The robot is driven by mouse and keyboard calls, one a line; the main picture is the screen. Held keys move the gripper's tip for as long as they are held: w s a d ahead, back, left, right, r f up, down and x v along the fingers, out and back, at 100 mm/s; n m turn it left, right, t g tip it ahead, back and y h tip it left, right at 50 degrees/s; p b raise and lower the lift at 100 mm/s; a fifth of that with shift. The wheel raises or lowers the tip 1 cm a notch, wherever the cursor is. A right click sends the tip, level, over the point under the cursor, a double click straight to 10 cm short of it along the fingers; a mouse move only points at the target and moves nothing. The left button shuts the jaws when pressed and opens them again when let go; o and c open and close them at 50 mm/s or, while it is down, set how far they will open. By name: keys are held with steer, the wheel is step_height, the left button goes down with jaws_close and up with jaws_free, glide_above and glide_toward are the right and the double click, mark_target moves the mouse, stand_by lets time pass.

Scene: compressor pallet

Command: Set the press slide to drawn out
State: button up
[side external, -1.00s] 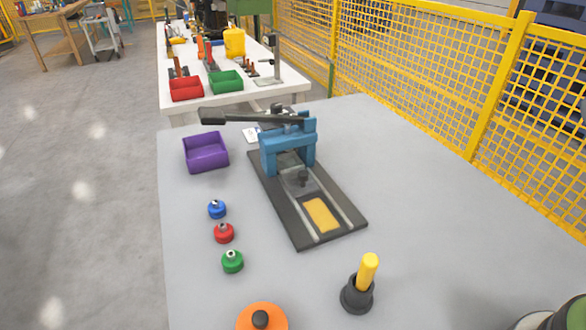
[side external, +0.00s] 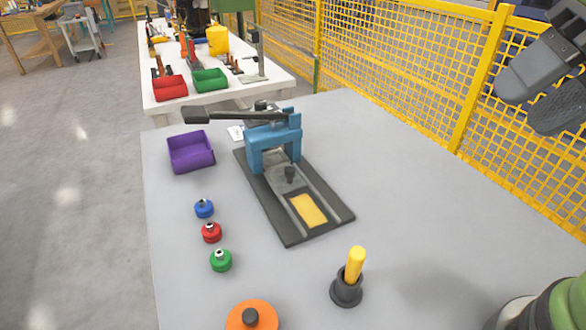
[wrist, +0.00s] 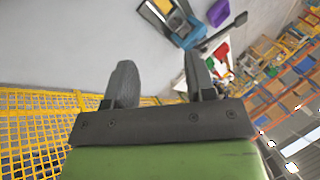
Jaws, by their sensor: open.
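The press (side external: 272,140) has a blue arch and a long dark lever on a dark base with two rails. Its slide is a grey plate with a black knob (side external: 290,173), between the rails. The slide reaches back under the arch, and its knob stands just in front of it. A yellow patch (side external: 309,210) lies uncovered at the base's front end. My gripper (side external: 520,104) is open and empty, high at the upper right, well away from the press. The wrist view shows its two fingers apart (wrist: 160,66), with part of the press (wrist: 185,22) beyond them.
A purple bin (side external: 190,152) stands left of the press. Blue (side external: 204,208), red (side external: 211,232) and green (side external: 221,260) knobbed pieces line the left. A yellow peg (side external: 355,264) stands in a black holder in front. Yellow fencing (side external: 400,60) runs behind; the table's right is clear.

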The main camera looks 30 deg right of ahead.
steer(key=w+a+f+m+g+y, duration=0.2)
steer(key=w+a+m+y, duration=0.2)
steer(key=w, duration=0.3)
steer(key=m+t+y, duration=0.2)
steer(key=m+t, duration=0.4)
steer(key=m, duration=1.1)
glide_above(299, 184)
steer(key=s+d, duration=0.6)
step_height(299, 184, down, 22)
steer(key=shift+d+r, duration=0.1)
steer(key=shift+h, duration=0.3)
steer(key=x, duration=0.9)
steer(key=shift+w+a, duration=0.2)
steer(key=shift+a, duration=0.05)
jaws_close()
